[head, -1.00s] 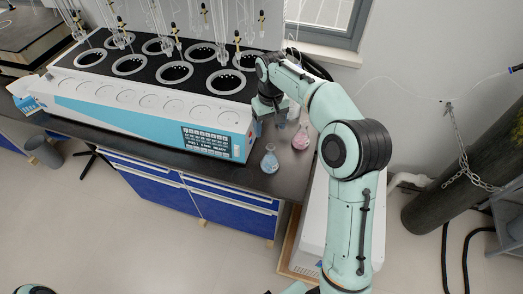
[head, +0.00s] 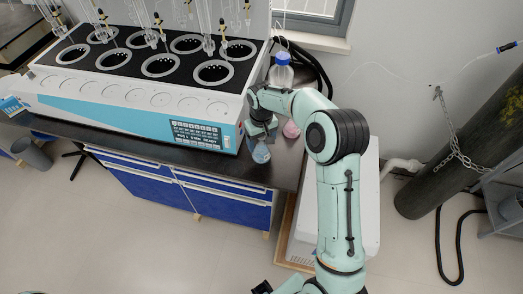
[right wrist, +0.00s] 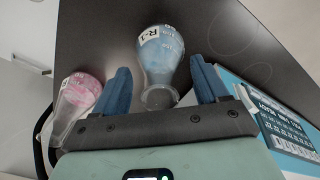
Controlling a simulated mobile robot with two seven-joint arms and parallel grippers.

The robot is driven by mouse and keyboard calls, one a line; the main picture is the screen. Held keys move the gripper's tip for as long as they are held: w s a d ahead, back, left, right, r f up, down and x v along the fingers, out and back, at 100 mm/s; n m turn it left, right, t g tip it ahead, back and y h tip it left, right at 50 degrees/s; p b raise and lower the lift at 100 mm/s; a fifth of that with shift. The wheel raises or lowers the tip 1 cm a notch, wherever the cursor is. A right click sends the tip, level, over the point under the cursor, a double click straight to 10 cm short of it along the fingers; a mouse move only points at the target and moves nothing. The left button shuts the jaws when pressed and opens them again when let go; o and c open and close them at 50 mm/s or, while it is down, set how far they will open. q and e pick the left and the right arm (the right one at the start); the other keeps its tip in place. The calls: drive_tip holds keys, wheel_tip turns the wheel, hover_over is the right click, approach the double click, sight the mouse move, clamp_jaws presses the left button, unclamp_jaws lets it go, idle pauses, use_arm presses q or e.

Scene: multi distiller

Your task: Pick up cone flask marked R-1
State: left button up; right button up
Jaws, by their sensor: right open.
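The cone flask marked R-1 (right wrist: 160,50) holds blue liquid, and its label shows in the right wrist view. In the head view the blue flask (head: 261,154) stands on the dark bench near its front edge. My right gripper (right wrist: 159,68) is open, with its two blue fingers on either side of the R-1 flask's neck end. In the head view my right gripper (head: 262,133) is just behind and above the flask, covering its upper part. Whether a finger touches the glass I cannot tell. My left gripper does not show.
A flask with pink liquid (head: 291,130) stands close by on the right; it also shows in the right wrist view (right wrist: 78,98). A blue-capped bottle (head: 281,72) stands behind. The large distiller (head: 140,100) fills the bench to the left. The bench's right end is near.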

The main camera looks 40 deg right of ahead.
drive_tip(key=shift+f, duration=0.15)
clamp_jaws()
idle(0.4)
